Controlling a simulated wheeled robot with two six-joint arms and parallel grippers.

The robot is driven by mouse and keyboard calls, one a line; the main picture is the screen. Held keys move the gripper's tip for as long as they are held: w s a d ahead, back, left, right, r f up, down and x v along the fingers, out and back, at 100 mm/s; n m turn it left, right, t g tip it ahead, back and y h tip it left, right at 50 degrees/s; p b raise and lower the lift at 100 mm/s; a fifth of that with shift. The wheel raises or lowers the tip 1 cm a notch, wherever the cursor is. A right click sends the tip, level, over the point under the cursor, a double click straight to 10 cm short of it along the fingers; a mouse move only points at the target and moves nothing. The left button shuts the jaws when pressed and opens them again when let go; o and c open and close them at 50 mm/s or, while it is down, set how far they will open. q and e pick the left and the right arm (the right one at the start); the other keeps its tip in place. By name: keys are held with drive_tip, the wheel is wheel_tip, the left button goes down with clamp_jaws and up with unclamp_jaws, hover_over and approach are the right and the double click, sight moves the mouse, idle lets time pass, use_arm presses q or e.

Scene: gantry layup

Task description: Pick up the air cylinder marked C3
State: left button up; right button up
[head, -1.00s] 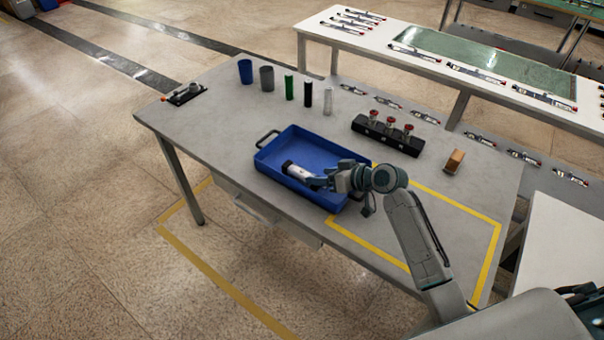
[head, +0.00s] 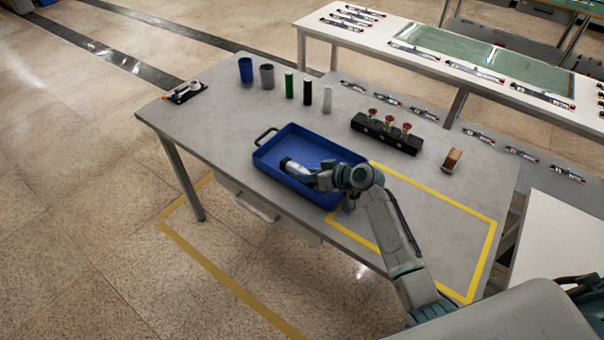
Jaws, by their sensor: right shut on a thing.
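A light air cylinder with a dark end (head: 294,168) is in the blue tray (head: 300,133), toward its left front side. Its marking is too small to read, so I cannot tell whether it is C3. My right gripper (head: 314,178) reaches over the tray from the right and is shut on the cylinder. The fingers are small and partly hidden by the wrist. I cannot tell whether the cylinder touches the tray floor. My left gripper is not in the picture.
Behind the tray stand a blue cup (head: 245,70), a grey cup (head: 267,76) and green, black and white cylinders. A black block with red-topped fittings (head: 387,134) and a brown block (head: 452,160) are at the right. The yellow-taped area (head: 455,193) looks clear.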

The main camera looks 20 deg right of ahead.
drive_tip(key=shift+f, duration=0.1)
clamp_jaws()
drive_tip(key=shift+w+r, duration=0.1)
drive_tip(key=shift+r, duration=0.1)
